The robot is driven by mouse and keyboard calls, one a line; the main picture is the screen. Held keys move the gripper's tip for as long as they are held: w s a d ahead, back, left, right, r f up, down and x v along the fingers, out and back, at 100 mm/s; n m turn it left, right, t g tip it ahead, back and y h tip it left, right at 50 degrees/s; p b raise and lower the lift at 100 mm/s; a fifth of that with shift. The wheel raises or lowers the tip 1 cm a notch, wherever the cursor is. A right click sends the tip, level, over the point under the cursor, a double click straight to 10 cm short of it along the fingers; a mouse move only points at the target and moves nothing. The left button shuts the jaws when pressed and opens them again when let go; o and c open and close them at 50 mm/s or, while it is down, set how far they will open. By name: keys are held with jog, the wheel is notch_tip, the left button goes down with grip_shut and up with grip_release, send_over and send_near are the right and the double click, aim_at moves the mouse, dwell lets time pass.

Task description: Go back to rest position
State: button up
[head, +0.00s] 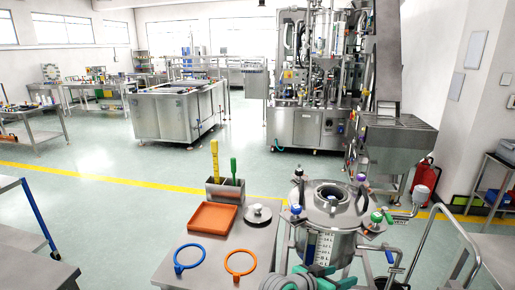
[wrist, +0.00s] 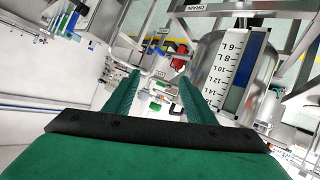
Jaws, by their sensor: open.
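My gripper (wrist: 168,76) shows in the wrist view with its two green fingers apart and nothing between them. The steel vessel (wrist: 205,62) with a litre scale (wrist: 226,70) stands to the right of the fingers in that view, tilted by the camera angle. In the head view the same vessel (head: 333,216) stands at the lower middle right, with coloured knobs around its lid. A grey rounded part, likely of my arm, shows at the bottom edge in front of the vessel.
A steel table (head: 215,265) left of the vessel bears an orange tray (head: 208,218), a blue ring (head: 189,257), an orange ring (head: 239,262), a metal lid (head: 257,213) and a holder (head: 225,194) with yellow and green tools. Open floor (head: 90,220) lies beyond.

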jog(key=s+a+f+n+t+y, duration=0.3)
jog(key=s+a+f+n, duration=0.15)
jog(key=s, duration=0.25)
jog(key=s+a+f+n+t+y, duration=0.2)
jog(key=s+a+f+n+t, duration=0.1)
jog(key=s+f, duration=0.4)
jog(key=s+a+f+n+t+y, duration=0.2)
jog(key=s+a+f+n+y, duration=0.15)
jog(key=s, duration=0.45)
jog(key=s+a+r+m+y, duration=0.1)
jog(key=s+a+r, duration=0.1)
jog(key=s+a, duration=0.4)
jog(key=s+a+r+m+y, duration=0.1)
jog(key=s+a, duration=0.6)
jog(key=s, duration=0.9)
jog(key=shift+r+m+y, duration=0.35)
jog(key=shift+r+m, duration=0.05)
